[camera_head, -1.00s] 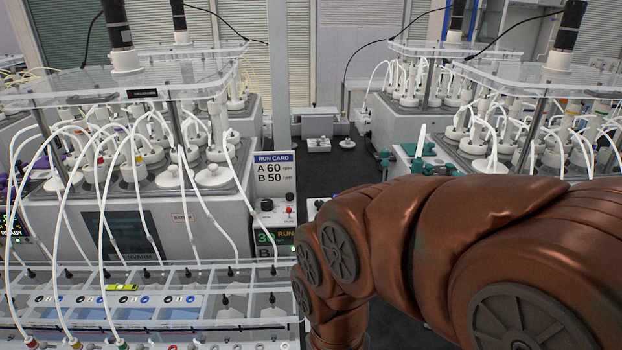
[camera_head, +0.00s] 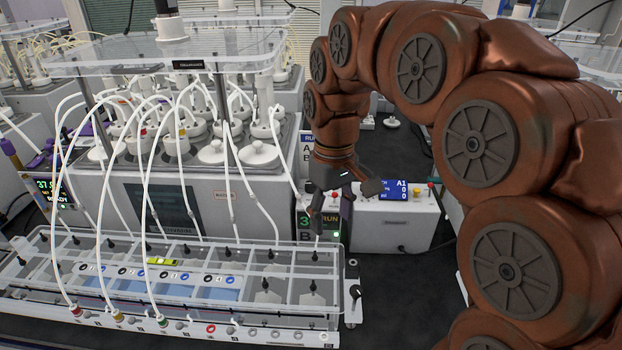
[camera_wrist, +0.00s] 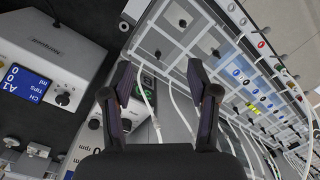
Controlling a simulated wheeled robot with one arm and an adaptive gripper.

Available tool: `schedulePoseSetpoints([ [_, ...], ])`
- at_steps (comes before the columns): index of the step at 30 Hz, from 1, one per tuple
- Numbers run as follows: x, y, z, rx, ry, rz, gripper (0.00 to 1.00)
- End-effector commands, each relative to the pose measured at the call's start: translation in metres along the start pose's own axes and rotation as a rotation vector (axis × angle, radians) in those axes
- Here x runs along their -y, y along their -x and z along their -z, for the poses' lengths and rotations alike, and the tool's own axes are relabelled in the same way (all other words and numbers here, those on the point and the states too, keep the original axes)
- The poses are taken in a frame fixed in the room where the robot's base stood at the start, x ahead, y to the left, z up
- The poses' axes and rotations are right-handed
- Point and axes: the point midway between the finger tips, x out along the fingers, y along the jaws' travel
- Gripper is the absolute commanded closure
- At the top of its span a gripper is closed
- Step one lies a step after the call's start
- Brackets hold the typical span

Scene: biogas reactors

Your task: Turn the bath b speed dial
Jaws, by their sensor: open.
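The bath B control box with a green RUN display (camera_head: 318,218) stands beside the left reactor, partly behind my gripper. A white run card (camera_head: 306,146) above it is mostly covered by my arm. My gripper (camera_head: 332,222) points down in front of this box, open and empty. In the wrist view, the open fingers (camera_wrist: 160,75) straddle the green display (camera_wrist: 148,80), with a gap between them and no visible contact. Small dark knobs show near the box in the wrist view, but I cannot tell which is the bath B speed dial; it is hidden in the head view.
A clear-lidded tank (camera_head: 170,290) with tubes lies at the front left. The reactor bath (camera_head: 165,200) stands behind it. A white pump box with a blue A1 screen (camera_head: 400,190) stands right of my gripper.

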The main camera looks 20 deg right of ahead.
Motion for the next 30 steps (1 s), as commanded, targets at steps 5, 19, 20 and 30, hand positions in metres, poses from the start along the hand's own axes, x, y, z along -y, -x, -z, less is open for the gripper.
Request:
schedulePoseSetpoints([
  [5,-0.02,0.015,0.053,-0.018,0.061,-0.005,0.4],
  [19,-0.072,0.029,0.158,-0.05,0.158,-0.032,0.4],
  [20,-0.074,0.029,0.161,-0.052,0.162,-0.033,0.4],
  [30,-0.084,0.026,0.176,-0.054,0.173,-0.041,0.4],
])
